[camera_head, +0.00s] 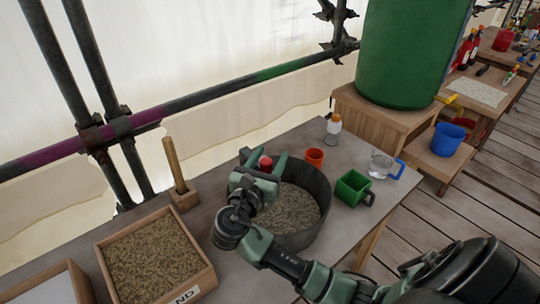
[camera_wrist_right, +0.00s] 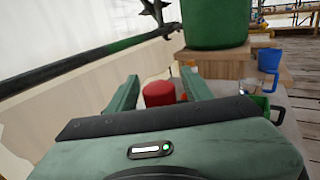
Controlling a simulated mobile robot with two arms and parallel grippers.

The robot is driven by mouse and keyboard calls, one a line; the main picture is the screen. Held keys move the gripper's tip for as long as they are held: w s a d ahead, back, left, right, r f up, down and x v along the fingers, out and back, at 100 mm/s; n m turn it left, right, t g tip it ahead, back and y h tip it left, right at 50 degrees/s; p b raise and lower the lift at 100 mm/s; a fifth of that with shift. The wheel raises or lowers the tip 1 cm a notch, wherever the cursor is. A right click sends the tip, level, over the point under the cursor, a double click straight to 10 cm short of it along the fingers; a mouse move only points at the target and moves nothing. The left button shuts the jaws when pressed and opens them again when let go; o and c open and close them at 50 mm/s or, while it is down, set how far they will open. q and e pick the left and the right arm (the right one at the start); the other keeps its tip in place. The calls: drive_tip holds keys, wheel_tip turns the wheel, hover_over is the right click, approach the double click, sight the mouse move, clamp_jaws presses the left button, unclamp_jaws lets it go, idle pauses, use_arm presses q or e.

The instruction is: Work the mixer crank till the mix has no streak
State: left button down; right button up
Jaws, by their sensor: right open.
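The mixer is a dark round tub (camera_head: 321,183) on the grey table, holding a grainy grey-brown mix (camera_head: 290,209). Much of the mix shows and looks speckled; I cannot tell whether it holds a streak. The red crank knob (camera_head: 266,162) stands at the tub's left rear; the rest of the crank is hidden by my gripper. My right gripper (camera_head: 264,164) is open, its fingers on either side of the red knob. In the right wrist view the knob (camera_wrist_right: 158,93) sits between the fingers, with gaps at both sides. My left gripper is not in view.
A wooden box of sand (camera_head: 205,281) and a wooden handle in a block (camera_head: 174,166) stand to the left. A green barrel (camera_head: 410,50) is behind.

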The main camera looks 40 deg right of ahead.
clamp_jaws()
idle(1.5)
